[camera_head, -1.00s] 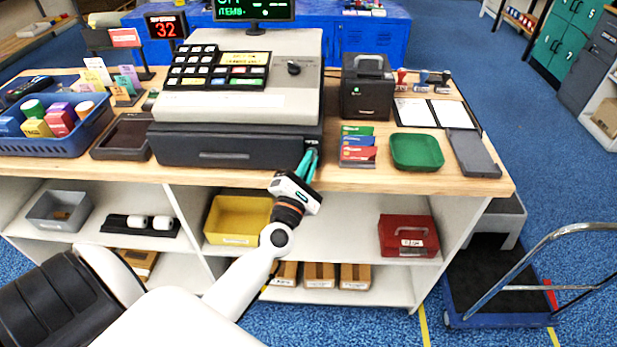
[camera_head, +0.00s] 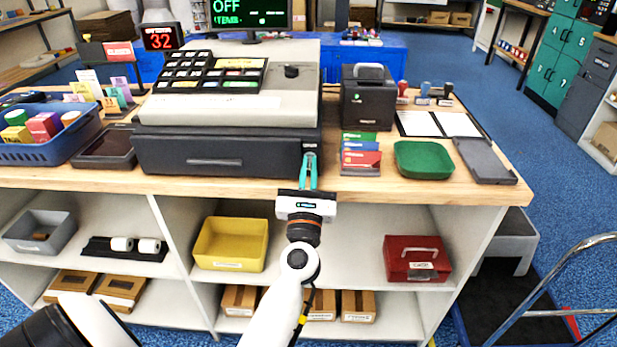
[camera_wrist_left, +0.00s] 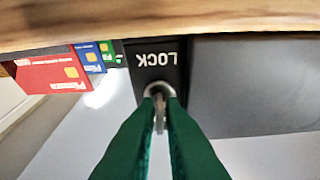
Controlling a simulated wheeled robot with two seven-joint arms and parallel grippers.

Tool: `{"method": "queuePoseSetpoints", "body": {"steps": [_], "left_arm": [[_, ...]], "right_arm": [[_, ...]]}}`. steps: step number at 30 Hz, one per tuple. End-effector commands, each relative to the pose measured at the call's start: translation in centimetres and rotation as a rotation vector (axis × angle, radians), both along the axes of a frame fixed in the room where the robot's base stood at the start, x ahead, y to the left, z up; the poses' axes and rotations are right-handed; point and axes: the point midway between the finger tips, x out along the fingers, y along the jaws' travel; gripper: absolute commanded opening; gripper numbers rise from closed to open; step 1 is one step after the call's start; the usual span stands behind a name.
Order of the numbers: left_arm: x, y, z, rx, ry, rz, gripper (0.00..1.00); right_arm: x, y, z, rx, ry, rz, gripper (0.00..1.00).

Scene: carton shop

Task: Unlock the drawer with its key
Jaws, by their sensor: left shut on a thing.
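The cash drawer (camera_head: 215,152) is a wide dark grey box under the till on the wooden counter, and its front looks closed. In the left wrist view, which is upside down, its grey front (camera_wrist_left: 255,85) sits beside a black plate marked LOCK (camera_wrist_left: 155,58) with a round silver lock (camera_wrist_left: 158,89). My left gripper (camera_head: 310,162), with teal fingers, points at the drawer's right end. It is shut on a small metal key (camera_wrist_left: 159,113) lined up with the lock. The key's tip is at the lock face; how deep it sits is unclear. My right gripper is out of view.
Right of the drawer stand a rack of coloured cards (camera_head: 360,155), a black printer (camera_head: 368,105) and a green tray (camera_head: 423,159). The counter's front edge (camera_head: 400,190) runs just below my left gripper. A blue basket (camera_head: 48,145) stands at the left.

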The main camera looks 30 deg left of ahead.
Motion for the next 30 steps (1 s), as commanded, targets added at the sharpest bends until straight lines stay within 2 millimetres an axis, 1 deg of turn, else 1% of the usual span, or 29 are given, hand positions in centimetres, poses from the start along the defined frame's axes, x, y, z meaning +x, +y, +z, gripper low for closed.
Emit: {"method": "queuePoseSetpoints", "body": {"steps": [1,6,20,21,24,30], "left_arm": [[0.01,-0.04,-0.34,-0.018,-0.006,0.000,0.00],[0.03,-0.06,-0.21,-0.049,-0.026,-0.001,0.00],[0.04,-0.06,-0.14,-0.059,-0.033,-0.001,0.00],[0.04,-0.06,-0.14,-0.059,-0.033,-0.001,0.10],[0.04,-0.05,-0.12,-0.059,-0.032,0.000,0.26],[0.01,0.00,-0.06,-0.059,-0.034,0.001,0.26]], "right_arm": [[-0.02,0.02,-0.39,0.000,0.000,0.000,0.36],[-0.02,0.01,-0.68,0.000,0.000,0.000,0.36],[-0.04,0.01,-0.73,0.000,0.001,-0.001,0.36],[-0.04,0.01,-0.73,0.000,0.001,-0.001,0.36],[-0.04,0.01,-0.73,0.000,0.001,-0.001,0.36],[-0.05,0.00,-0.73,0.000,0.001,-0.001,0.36]]}}
